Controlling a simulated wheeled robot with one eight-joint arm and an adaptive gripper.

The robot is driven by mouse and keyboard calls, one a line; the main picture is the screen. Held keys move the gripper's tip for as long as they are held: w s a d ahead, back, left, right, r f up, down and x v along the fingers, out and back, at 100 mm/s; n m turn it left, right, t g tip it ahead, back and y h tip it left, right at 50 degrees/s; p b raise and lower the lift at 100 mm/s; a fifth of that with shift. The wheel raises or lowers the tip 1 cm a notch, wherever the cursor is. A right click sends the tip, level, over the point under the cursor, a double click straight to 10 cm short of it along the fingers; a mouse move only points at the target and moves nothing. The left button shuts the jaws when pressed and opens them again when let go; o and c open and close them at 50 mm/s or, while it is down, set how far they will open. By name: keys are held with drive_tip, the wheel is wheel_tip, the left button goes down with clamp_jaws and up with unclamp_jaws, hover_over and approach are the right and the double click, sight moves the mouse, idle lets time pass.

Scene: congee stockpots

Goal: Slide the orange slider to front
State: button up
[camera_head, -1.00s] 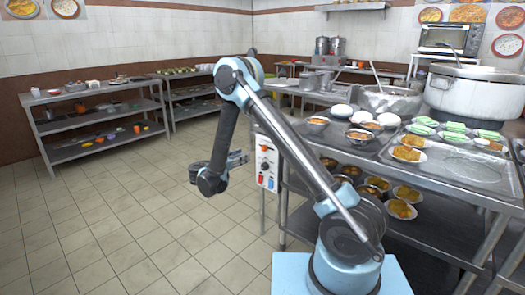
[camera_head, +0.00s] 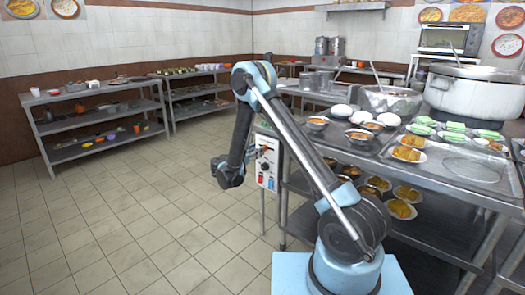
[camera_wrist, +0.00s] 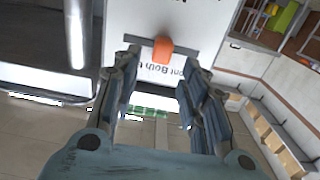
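The orange slider (camera_wrist: 163,50) sits on a white panel (camera_wrist: 200,20) with a dark slot and printed lettering. In the wrist view it shows between the fingertips of my gripper (camera_wrist: 163,62). The two fingers are spread, one on each side, with a visible gap to the slider. I cannot tell whether the tips reach as deep as the slider. In the head view the panel (camera_head: 267,172) hangs at the left end of the steel counter, with a black knob and red and blue switches. My forearm partly hides my gripper there.
The steel counter (camera_head: 450,190) holds bowls, plates and a large pot (camera_head: 470,95), with more bowls on its lower shelf. Steel shelves (camera_head: 95,105) stand at the back left. The tiled floor (camera_head: 120,210) to the left is clear.

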drive_tip(key=shift+x, duration=2.45)
drive_tip(key=shift+c, duration=0.6)
clamp_jaws()
